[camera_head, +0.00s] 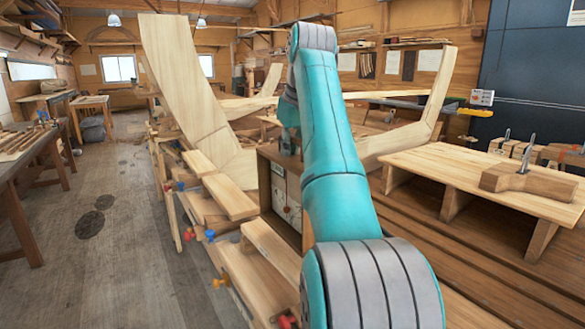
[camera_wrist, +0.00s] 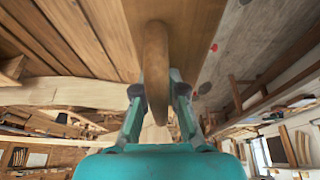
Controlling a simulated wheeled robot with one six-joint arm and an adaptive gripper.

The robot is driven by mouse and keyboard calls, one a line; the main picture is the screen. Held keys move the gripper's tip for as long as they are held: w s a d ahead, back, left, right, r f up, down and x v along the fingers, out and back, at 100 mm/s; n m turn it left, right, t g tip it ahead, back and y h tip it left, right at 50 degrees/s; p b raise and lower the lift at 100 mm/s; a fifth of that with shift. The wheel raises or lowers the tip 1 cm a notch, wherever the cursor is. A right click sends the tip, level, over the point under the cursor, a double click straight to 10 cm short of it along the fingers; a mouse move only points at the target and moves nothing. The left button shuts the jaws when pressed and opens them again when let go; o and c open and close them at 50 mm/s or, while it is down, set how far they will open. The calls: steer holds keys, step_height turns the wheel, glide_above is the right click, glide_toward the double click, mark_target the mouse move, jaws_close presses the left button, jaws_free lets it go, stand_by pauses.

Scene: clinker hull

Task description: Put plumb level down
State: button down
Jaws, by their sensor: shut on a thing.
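My gripper (camera_wrist: 160,95) shows in the wrist view with its two fingers on either side of a long, rounded brown wooden piece (camera_wrist: 156,62). It is shut on this piece, which I take to be the plumb level. In the head view my own arm covers most of the gripper area, and the held piece cannot be made out there.
A pale wooden bench (camera_head: 470,178) with a wooden block (camera_head: 530,182) stands at right. Tall curved hull timbers (camera_head: 185,85) rise left of my arm. Clamped planks (camera_head: 230,197) lie below them. A workbench (camera_head: 25,150) stands at far left, with open floor (camera_head: 110,250) between.

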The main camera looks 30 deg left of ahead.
steer(key=shift+f, duration=1.85)
steer(key=c, duration=1.2)
jaws_free()
steer(key=shift+c, duration=0.2)
steer(key=v, duration=1.2)
steer(key=shift+a+r, duration=0.1)
steer(key=shift+r, duration=0.3)
